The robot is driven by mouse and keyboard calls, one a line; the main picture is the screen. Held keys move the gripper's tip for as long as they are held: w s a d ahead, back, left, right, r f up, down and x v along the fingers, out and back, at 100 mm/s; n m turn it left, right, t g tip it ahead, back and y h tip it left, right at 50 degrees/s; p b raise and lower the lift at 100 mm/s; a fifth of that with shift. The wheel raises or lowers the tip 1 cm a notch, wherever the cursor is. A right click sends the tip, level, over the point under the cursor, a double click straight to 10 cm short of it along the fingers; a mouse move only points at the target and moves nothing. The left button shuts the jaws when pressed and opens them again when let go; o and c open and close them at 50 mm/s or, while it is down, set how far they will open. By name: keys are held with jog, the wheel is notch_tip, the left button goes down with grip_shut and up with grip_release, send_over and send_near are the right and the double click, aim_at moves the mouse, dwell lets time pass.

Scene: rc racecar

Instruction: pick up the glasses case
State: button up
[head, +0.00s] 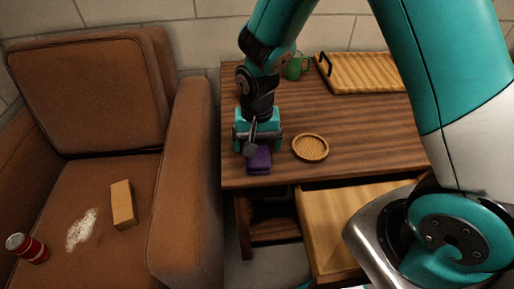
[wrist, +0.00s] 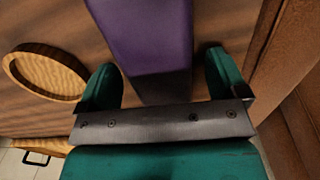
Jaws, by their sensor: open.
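The purple glasses case (head: 259,160) lies on the wooden table near its front left edge, partly hidden by my gripper in the head view. My gripper (head: 257,146) is right above and behind it, pointing down. In the wrist view the case (wrist: 150,35) is a purple box with a dark grey lower side. My open gripper (wrist: 163,80) has one teal finger on each side of the case's near end. Gaps show between the fingers and the case. I cannot tell the height of the fingertips against the case.
A green mug (head: 297,67) and a tray (head: 370,73) stand at the back. An open drawer (head: 345,222) juts out in front. An armchair (head: 185,190) stands left.

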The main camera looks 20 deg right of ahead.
jog(key=c, duration=1)
